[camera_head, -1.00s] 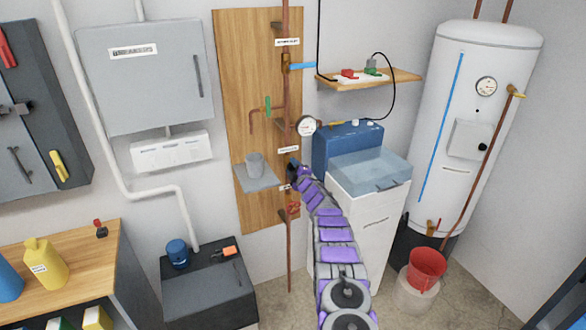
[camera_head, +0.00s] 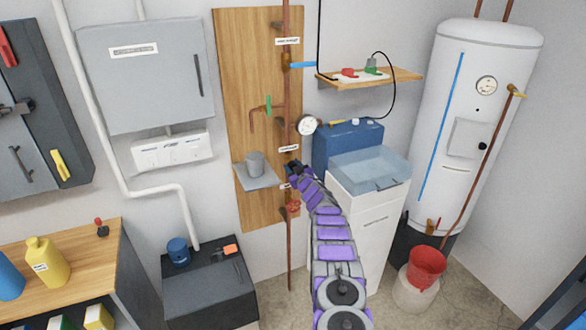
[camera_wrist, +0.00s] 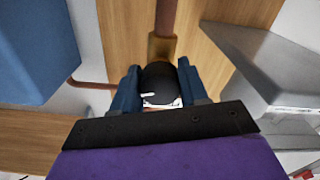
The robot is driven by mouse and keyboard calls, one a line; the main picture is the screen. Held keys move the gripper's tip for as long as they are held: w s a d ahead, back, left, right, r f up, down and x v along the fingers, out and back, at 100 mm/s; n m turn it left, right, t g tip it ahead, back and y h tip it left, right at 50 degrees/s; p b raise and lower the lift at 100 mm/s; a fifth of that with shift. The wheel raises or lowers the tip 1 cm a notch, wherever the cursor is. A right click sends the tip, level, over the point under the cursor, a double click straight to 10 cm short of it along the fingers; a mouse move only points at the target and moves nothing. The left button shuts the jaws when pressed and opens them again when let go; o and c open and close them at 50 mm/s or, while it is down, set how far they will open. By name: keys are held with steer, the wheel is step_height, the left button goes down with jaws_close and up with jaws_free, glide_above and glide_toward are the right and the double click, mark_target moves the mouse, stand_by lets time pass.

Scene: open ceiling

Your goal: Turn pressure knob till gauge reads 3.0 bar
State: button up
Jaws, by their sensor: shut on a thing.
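The black pressure knob (camera_wrist: 158,80) sits on the vertical copper pipe, just by a brass fitting (camera_wrist: 162,47), and has a white pointer mark. My gripper (camera_wrist: 158,88) has its two blue fingers on either side of the knob, shut on it. In the head view my gripper (camera_head: 292,167) reaches the pipe on the wooden board, and the knob is mostly hidden behind it. The round white pressure gauge (camera_head: 307,125) is above and right of my gripper. Its needle and numbers are too small to read.
A red valve handle (camera_head: 293,207) is on the pipe below my gripper. A grey shelf (camera_head: 262,180) with a grey cup (camera_head: 255,162) is to the left. A green-handled tap (camera_head: 268,104) is above.

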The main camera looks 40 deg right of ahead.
steer(key=m, duration=0.3)
steer(key=shift+f+m, duration=0.2)
steer(key=shift+m, duration=0.1)
steer(key=shift+s+m, duration=0.1)
steer(key=shift+m, duration=1.7)
steer(key=shift+d, duration=0.1)
steer(key=o, duration=0.9)
steer(key=shift+o, duration=0.7)
steer(key=shift+r, duration=0.1)
